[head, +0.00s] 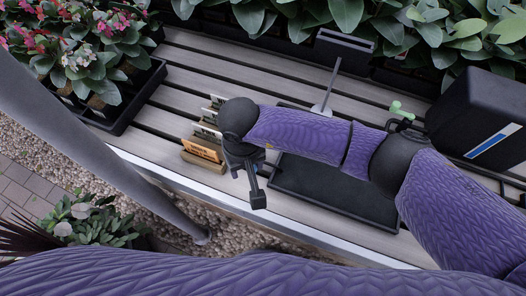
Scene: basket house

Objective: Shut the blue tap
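No blue tap can be made out in the head view. A pale green tap-like handle (401,111) shows behind my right arm, beside a black box at the right; what it is fixed to is hidden. My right gripper (256,186) hangs over the front of the slatted bench, left of a black tray and well away from the green handle. It appears empty, but its finger opening is not clear. A purple arm link of mine crosses the bottom; my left gripper is out of view.
The black tray (330,193) lies on the slatted bench (180,98), partly under my arm. Small seed-packet-like cards (202,150) stand left of my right gripper. A black box (480,120) with a blue-white stripe stands right.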

